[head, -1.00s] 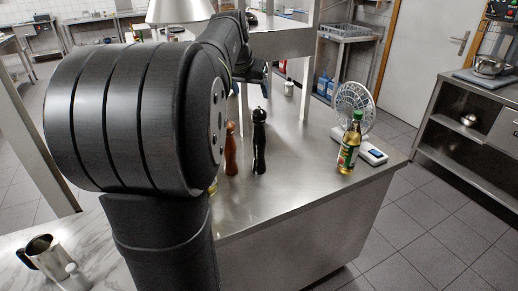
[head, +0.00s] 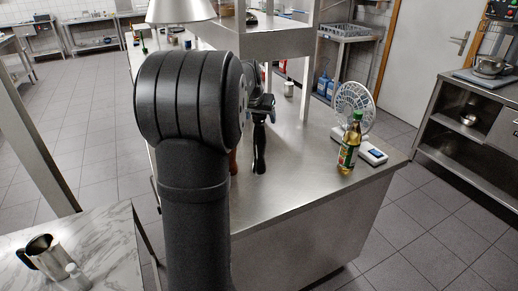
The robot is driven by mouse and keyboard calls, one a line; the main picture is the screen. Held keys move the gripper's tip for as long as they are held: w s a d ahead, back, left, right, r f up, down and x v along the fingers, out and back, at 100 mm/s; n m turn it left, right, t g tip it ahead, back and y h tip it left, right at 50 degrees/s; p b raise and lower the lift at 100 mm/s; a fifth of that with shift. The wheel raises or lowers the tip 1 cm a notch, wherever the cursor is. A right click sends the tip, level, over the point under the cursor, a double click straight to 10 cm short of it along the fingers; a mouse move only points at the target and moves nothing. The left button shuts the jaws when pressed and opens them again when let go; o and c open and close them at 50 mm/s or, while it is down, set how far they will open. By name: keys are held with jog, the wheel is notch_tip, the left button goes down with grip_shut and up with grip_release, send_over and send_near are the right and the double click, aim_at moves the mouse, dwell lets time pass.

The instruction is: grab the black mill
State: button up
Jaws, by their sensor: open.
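The black mill (head: 260,150) stands upright on the steel counter (head: 310,150). Its upper end is hidden behind my gripper (head: 264,104), which is at the height of the mill's top. My gripper is open. The fingers are small and partly covered in this view, so I cannot tell whether they are around the mill or just in front of it, or whether they touch it.
A brown mill (head: 233,163) stands just left of the black mill, mostly hidden by my arm. To the right are a bottle with a green cap (head: 348,145), a white fan (head: 354,105) and a small white device (head: 374,153). A steel shelf (head: 250,40) overhangs behind.

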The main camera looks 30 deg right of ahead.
jog(key=shift+w+d+f, duration=0.15)
jog(key=shift+w+f, duration=0.05)
jog(key=shift+f, duration=0.15)
grip_shut()
jog(key=shift+r, duration=0.1)
